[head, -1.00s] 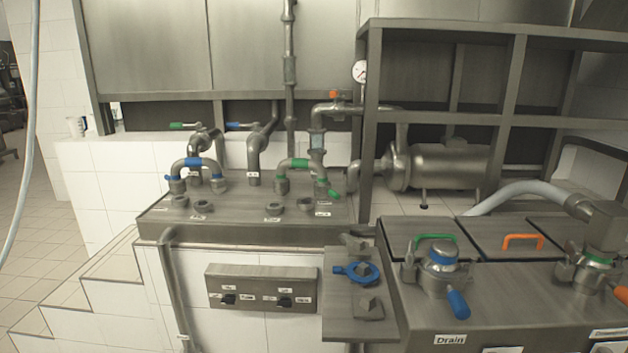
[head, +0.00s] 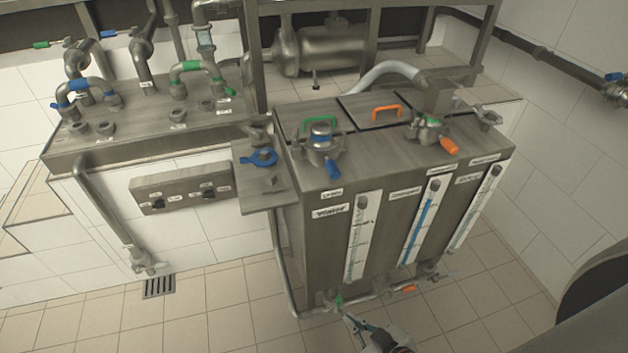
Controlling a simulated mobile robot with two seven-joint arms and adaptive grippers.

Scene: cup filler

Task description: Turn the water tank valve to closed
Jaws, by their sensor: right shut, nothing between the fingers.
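The steel tank block (head: 315,245) stands in the middle, and its front left label looks like "Water" but is blurred. A small green-handled valve (head: 337,301) sits low at the tank's front left, on the pipe near the floor. My right gripper (head: 349,319) comes in from the bottom edge, shut and empty. Its tips are just below and right of the green handle in the picture; I cannot tell whether they touch it. My left gripper is out of view.
An orange-handled valve (head: 405,289) is on the low pipe to the right. Blue-handled (head: 332,168) and orange-handled (head: 447,146) valves sit on the tank top. The tiled floor (head: 235,320) is open at left, around a drain grate (head: 159,286).

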